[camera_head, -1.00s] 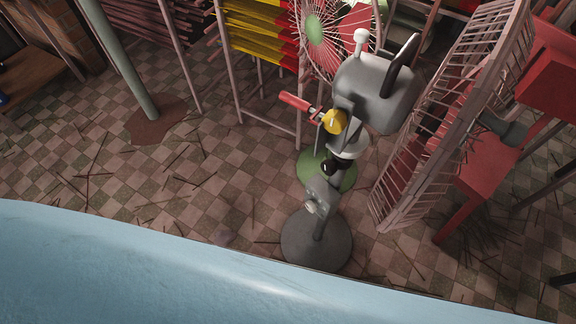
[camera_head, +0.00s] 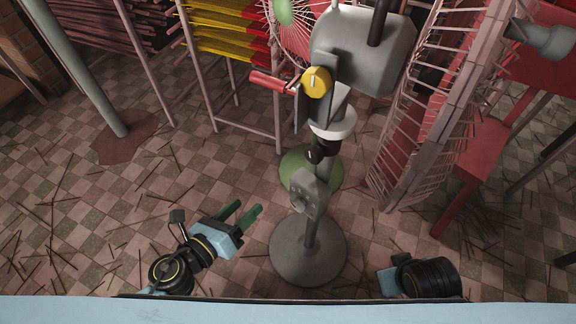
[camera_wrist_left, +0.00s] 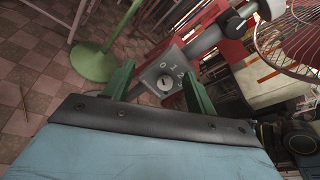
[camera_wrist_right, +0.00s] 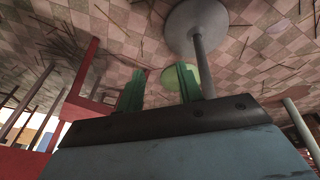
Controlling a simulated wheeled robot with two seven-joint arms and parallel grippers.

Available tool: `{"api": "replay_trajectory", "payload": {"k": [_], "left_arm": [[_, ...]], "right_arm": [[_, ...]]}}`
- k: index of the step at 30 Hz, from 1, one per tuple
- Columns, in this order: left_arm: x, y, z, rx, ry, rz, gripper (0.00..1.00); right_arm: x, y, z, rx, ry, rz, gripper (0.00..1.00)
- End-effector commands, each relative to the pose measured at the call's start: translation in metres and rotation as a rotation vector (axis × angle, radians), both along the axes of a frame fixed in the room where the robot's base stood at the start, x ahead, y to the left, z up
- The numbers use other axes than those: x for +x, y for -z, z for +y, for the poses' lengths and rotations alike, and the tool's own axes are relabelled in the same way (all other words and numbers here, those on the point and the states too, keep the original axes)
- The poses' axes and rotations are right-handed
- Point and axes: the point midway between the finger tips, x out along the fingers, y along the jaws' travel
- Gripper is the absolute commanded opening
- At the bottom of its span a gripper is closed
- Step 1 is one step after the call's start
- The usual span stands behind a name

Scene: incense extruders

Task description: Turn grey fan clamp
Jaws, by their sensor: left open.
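The grey fan (camera_head: 360,50) stands on a pole with a round grey base (camera_head: 308,250). Its neck carries a yellow round knob (camera_head: 316,81), a red-handled lever (camera_head: 271,83), and a white collar (camera_head: 334,126) with a black fitting (camera_head: 322,148) below. I cannot tell which is the clamp. A grey control box (camera_head: 309,195) sits low on the pole; its numbered dial (camera_wrist_left: 165,83) shows between my left fingers. My left gripper (camera_head: 246,213) is open and empty, left of the box. My right gripper (camera_wrist_right: 159,80) has fingers apart, nothing between them; in the head view its tips are hidden.
A green round base (camera_head: 305,165) stands behind the pole. A rack with yellow and red sticks (camera_head: 225,40) is at the back. Tiled floor at left is mostly clear, with scattered sticks.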

Motion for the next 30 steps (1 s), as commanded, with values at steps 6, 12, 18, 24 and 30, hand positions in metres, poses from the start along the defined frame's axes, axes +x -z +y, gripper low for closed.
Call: {"api": "replay_trajectory", "payload": {"k": [6, 12, 18, 24, 30], "left_arm": [[-0.017, -0.072, -0.043, 0.276, 0.166, -0.405, 0.56], [-0.021, -0.095, -0.055, 0.362, 0.198, -0.528, 0.56], [0.001, -0.098, -0.075, 0.364, 0.196, -0.531, 0.56], [0.033, -0.097, -0.104, 0.361, 0.195, -0.530, 0.56], [0.059, -0.095, -0.129, 0.362, 0.197, -0.528, 0.56]], "right_arm": [[-0.009, -0.054, 0.012, 0.069, 0.031, -0.016, 0.36], [-0.014, -0.069, 0.014, 0.086, 0.035, -0.013, 0.36], [-0.009, -0.055, 0.010, 0.076, 0.035, -0.004, 0.36], [-0.007, -0.045, 0.008, 0.070, 0.033, -0.001, 0.36], [-0.007, -0.048, 0.009, 0.073, 0.033, -0.006, 0.36]]}}
